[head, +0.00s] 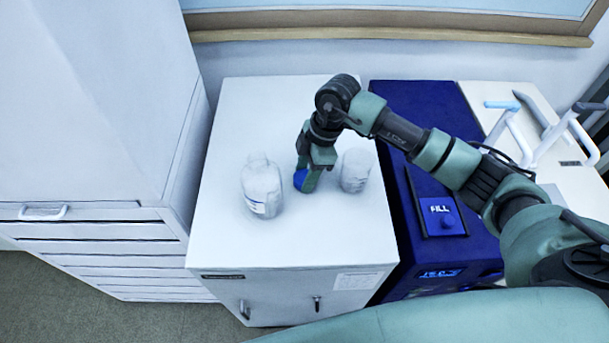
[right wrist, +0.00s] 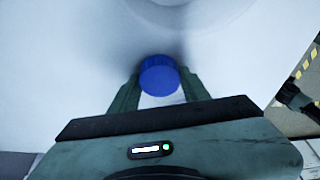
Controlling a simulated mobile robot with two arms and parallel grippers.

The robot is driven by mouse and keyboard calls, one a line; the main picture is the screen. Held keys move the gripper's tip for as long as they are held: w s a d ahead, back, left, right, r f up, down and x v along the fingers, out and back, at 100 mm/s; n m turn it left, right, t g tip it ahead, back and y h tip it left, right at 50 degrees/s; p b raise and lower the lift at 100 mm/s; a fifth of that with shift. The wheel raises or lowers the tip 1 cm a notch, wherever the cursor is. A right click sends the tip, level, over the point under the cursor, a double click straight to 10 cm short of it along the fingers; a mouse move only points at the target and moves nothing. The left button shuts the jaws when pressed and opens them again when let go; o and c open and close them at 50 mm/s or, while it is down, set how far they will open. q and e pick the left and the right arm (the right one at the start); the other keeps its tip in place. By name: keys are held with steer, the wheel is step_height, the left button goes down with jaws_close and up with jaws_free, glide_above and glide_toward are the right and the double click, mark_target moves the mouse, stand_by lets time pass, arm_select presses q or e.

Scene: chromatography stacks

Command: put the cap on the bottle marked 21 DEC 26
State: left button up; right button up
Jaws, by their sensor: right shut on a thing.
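A blue cap (right wrist: 160,76) is between the fingertips of my right gripper (right wrist: 160,88), which is shut on it. In the head view my right gripper (head: 308,178) points down between two white bottles, low over the white cabinet top. The left bottle (head: 262,188) stands upright and has a label low on its front. The right bottle (head: 355,170) stands close beside the gripper. The label writing on both is too small to read. In the right wrist view part of a white round shape (right wrist: 170,4) shows at the top edge. My left gripper is not in view.
The bottles stand on a white cabinet top (head: 290,240), clear at the front and back left. A blue machine (head: 425,215) with a fill panel stands to the right. A tall white drawer cabinet (head: 100,120) stands to the left.

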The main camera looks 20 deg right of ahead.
steer(key=shift+r, duration=0.15)
step_height(320, 180, up, 20)
steer(key=b, duration=0.3)
